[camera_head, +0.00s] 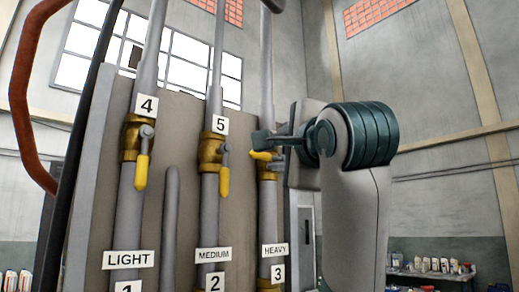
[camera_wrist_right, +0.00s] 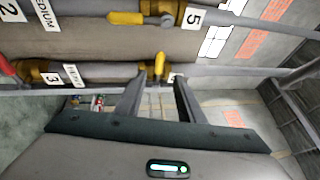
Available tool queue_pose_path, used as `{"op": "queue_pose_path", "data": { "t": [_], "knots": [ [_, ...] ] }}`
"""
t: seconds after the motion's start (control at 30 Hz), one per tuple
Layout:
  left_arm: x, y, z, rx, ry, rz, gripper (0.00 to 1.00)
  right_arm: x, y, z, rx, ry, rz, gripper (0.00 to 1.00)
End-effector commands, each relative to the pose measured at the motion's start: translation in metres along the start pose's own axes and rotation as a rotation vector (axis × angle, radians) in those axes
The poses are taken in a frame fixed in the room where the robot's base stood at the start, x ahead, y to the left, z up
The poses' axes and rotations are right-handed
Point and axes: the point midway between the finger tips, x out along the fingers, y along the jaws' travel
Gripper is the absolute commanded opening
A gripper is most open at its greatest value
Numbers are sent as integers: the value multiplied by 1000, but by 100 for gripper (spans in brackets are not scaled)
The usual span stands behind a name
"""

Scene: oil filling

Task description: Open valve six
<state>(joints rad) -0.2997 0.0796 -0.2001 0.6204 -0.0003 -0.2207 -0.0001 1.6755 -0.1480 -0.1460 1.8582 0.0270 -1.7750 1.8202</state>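Valve six sits on the rightmost pipe, labelled HEAVY, in the head view. Its brass body (camera_head: 268,174) is partly hidden behind my right gripper (camera_head: 268,139), and its number plate is hidden there. Its yellow handle (camera_head: 261,155) sticks out sideways to the left, across the pipe, just below the fingers. In the right wrist view my right gripper (camera_wrist_right: 162,82) has its two fingers apart, straddling the area of this valve. My left gripper is not in view.
Valve four's handle (camera_head: 142,172) and valve five's handle (camera_head: 223,182) hang down along their pipes to the left. A grey panel (camera_head: 95,215) stands behind the pipes. A shelf with bottles (camera_head: 432,268) is far off at right.

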Motion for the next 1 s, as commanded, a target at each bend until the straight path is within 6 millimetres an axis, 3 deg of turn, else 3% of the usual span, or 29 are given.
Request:
{"op": "queue_pose_path", "data": {
  "t": [0.03,0.6,0.8,1.0],
  "knots": [
    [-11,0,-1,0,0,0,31,11,-4,0,0,2,4,35],
    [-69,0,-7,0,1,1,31,108,-3,0,-1,1,4,35],
    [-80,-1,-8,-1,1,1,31,127,-2,0,0,1,2,35],
    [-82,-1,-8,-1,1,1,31,133,0,0,0,0,0,35]
  ]
}}
